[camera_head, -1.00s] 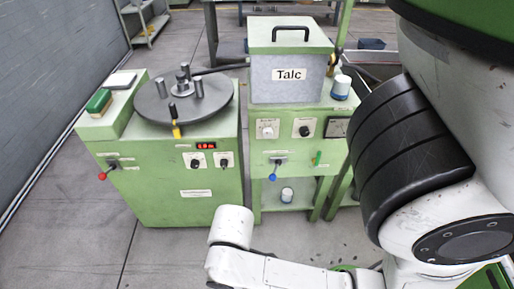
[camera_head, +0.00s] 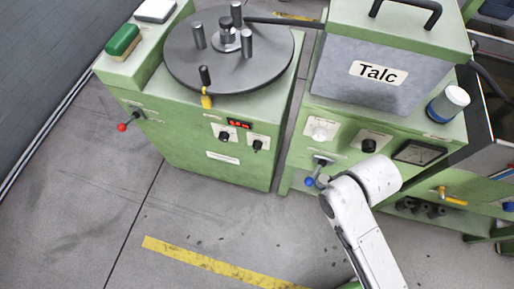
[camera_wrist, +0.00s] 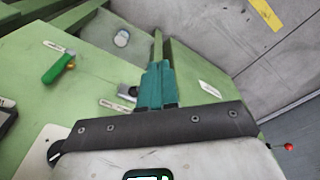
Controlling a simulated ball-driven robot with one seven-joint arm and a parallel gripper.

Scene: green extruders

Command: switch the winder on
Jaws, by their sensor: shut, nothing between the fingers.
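The winder (camera_head: 215,155) appears to be the left green cabinet, with a dark round plate (camera_head: 265,75) and upright posts on top. A red-knobbed lever (camera_head: 123,127) sticks out of its front left; its red knob also shows at the lower right of the wrist view (camera_wrist: 288,147). My gripper (camera_wrist: 156,84) shows teal fingers in the wrist view, shut and empty, in front of a green panel and a metal lever bracket (camera_wrist: 126,91). My arm hides the gripper in the head view.
A green handle (camera_wrist: 57,69) shows in the wrist view. The floor before the winder is clear, with a yellow stripe (camera_head: 220,264).

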